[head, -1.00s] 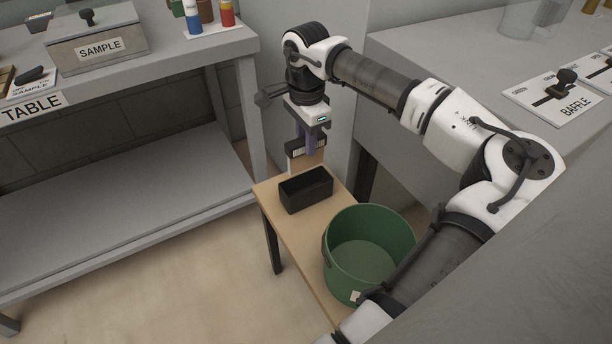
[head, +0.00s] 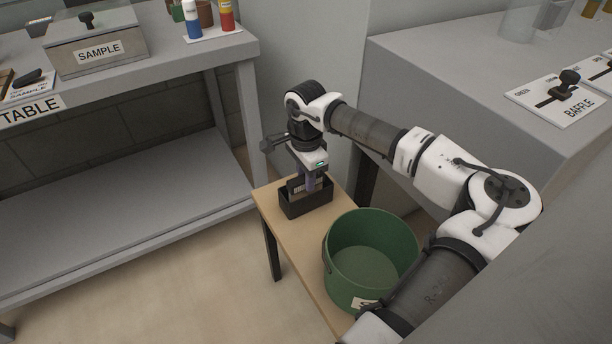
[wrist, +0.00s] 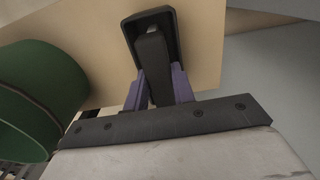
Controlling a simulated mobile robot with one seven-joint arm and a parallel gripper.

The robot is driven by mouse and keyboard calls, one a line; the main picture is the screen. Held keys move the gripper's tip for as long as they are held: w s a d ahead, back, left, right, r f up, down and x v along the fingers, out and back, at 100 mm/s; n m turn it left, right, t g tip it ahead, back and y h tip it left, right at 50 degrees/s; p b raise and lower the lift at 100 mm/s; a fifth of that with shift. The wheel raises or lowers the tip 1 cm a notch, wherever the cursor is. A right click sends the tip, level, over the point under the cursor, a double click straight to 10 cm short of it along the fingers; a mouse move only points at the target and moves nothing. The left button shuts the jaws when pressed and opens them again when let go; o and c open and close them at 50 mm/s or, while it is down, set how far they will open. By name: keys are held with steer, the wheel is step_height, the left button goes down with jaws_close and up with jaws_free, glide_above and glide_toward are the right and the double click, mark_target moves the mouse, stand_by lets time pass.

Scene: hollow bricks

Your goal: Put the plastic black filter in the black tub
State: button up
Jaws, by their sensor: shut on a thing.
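The black tub (head: 306,205) stands on the small wooden table in the head view, and its rim shows in the wrist view (wrist: 130,32). My gripper (head: 309,182) points down at the tub's opening. Its purple fingers (wrist: 160,88) are shut on the black filter (wrist: 152,55). In the head view the filter (head: 297,185) shows at the tub's mouth, its lower part hidden by the tub wall. I cannot tell whether it touches the tub's floor.
A green bucket (head: 336,262) stands on the wooden table (head: 291,247) close to the tub. A grey bench with a sample box (head: 98,50) is at left. A grey counter with a baffle control (head: 565,93) is at right.

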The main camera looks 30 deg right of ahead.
steer(key=shift+f, duration=0.2)
steer(key=o, duration=1)
steer(key=shift+r, duration=0.2)
step_height(320, 180, up, 12)
steer(key=shift+r+p, duration=0.1)
steer(key=shift+p, duration=0.75)
